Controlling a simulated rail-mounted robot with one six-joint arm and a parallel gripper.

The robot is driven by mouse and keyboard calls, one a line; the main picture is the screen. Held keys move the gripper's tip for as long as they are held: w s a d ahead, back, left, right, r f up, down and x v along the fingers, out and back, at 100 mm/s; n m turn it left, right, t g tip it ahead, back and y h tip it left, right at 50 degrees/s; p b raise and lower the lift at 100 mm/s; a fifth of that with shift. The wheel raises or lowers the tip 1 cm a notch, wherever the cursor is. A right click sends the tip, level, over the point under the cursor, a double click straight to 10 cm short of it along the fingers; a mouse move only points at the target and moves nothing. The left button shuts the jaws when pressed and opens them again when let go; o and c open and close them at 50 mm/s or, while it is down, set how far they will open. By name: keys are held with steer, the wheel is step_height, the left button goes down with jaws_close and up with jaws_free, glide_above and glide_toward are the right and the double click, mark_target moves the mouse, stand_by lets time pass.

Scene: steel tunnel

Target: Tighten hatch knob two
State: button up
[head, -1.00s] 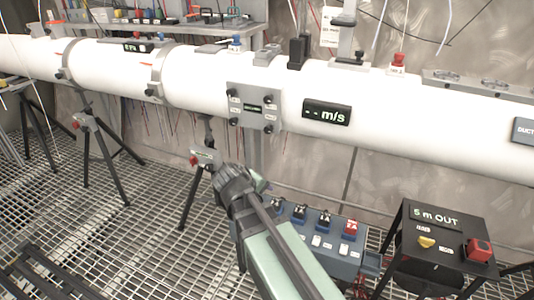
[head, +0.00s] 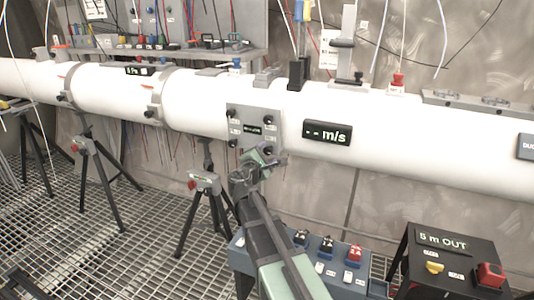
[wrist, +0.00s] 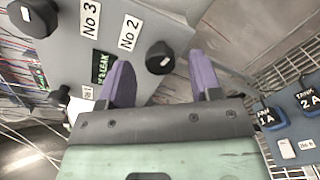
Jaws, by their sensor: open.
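The grey hatch plate (head: 253,114) sits on the front of the white duct, with a black knob near each corner. In the wrist view, hatch knob two (wrist: 160,57) is black and round with a pale mark, beside the "No 2" label (wrist: 129,33). My gripper (wrist: 160,64) is open. Its two purple fingers point at the plate, with knob two between their tips in the picture; I see no contact. In the head view my gripper (head: 266,156) is at the plate's lower right corner and partly covers it.
Another knob (wrist: 33,17) sits by the "No 3" label. A blue switch box (head: 320,268) stands below right of my arm. A black stand (head: 450,250) with a "5 m OUT" display is farther right. Tripods (head: 205,190) stand left on the grating.

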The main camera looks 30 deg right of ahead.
steer(key=shift+x, duration=0.9)
steer(key=shift+c, duration=0.4)
steer(key=c, duration=0.9)
steer(key=shift+o, duration=0.2)
